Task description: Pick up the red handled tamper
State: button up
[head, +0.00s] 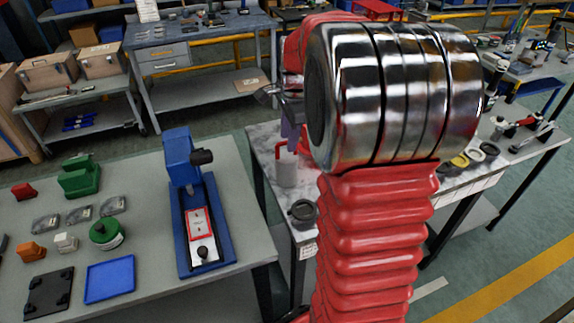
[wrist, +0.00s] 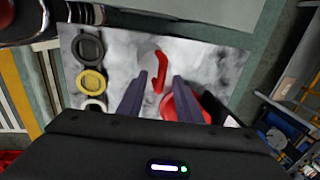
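My gripper (wrist: 157,85) is open in the wrist view, its two dark fingers apart over a marble-topped table. A red curved handle (wrist: 158,72) on a pale round body shows between and beyond the fingertips. A red rounded thing (wrist: 187,106) lies partly behind the right finger. I cannot tell for certain which of these red things is the tamper. Nothing is visibly held. In the head view my arm hides much of the marble table, and a pale cup-like thing with a red handle (head: 286,168) stands at its left end. My fingers are mostly hidden there.
Black (wrist: 88,48) and yellow (wrist: 90,82) rings lie left of the fingers. A dark round item (head: 303,213) sits at the marble table's near edge. A grey bench (head: 145,215) at left holds a blue press (head: 184,160), a blue tray (head: 110,279) and small parts.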

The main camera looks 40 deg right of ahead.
aim_at(287, 162)
jog(key=shift+w+f, duration=0.2)
jog(key=shift+f, duration=0.6)
jog(key=shift+w+f, duration=0.15)
jog(key=shift+f, duration=0.6)
grip_shut()
dwell(0.5)
